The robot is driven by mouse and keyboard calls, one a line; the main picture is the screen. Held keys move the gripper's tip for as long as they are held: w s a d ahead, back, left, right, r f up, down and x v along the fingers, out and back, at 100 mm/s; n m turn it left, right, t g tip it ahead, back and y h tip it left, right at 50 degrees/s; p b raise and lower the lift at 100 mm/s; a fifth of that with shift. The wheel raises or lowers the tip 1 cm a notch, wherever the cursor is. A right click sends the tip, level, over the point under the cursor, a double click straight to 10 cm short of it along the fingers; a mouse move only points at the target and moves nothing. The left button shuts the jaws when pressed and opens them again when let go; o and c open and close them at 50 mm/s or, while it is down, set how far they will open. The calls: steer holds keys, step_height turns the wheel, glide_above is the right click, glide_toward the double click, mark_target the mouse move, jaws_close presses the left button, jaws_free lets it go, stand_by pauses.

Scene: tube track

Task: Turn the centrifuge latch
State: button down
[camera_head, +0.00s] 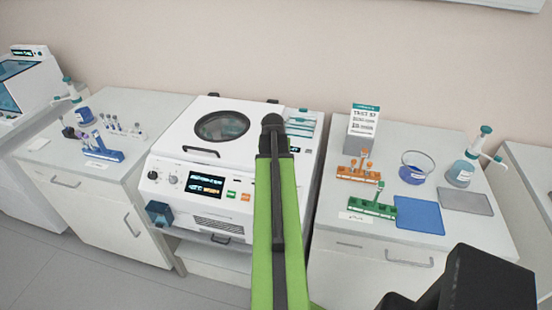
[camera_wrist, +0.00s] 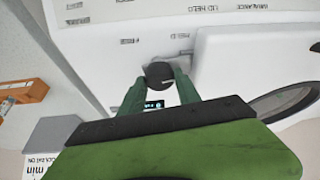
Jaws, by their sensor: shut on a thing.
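The white centrifuge (camera_head: 167,205) stands in the middle of the head view. Its lid (camera_head: 170,125), with a round dark window, is down; the window's edge also shows at the right of the wrist view. My green arm reaches over the right part of the machine and hides the latch there. In the wrist view, a dark round latch knob (camera_wrist: 159,74) with a pale line across it sits on the white top beside the lid. My gripper (camera_wrist: 158,86) is shut on this knob, one finger on each side. Small printed labels lie around the knob.
A right-hand bench holds an orange rack (camera_head: 358,175), a green rack (camera_head: 371,206), a blue mat (camera_head: 418,215) and a sign box (camera_head: 363,122). A left-hand bench holds a blue rack (camera_head: 103,154) with tubes. Dark handles stick out at the lid's back edge.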

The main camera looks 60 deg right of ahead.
steer(key=shift+m+g, duration=0.3)
steer(key=shift+m, duration=0.6)
steer(key=c, duration=0.9)
jaws_free()
steer(key=shift+o, duration=0.2)
steer(key=shift+r, duration=0.1)
steer(key=p+v, duration=1.6)
steer(key=v, duration=0.1)
steer(key=shift+a, duration=0.2)
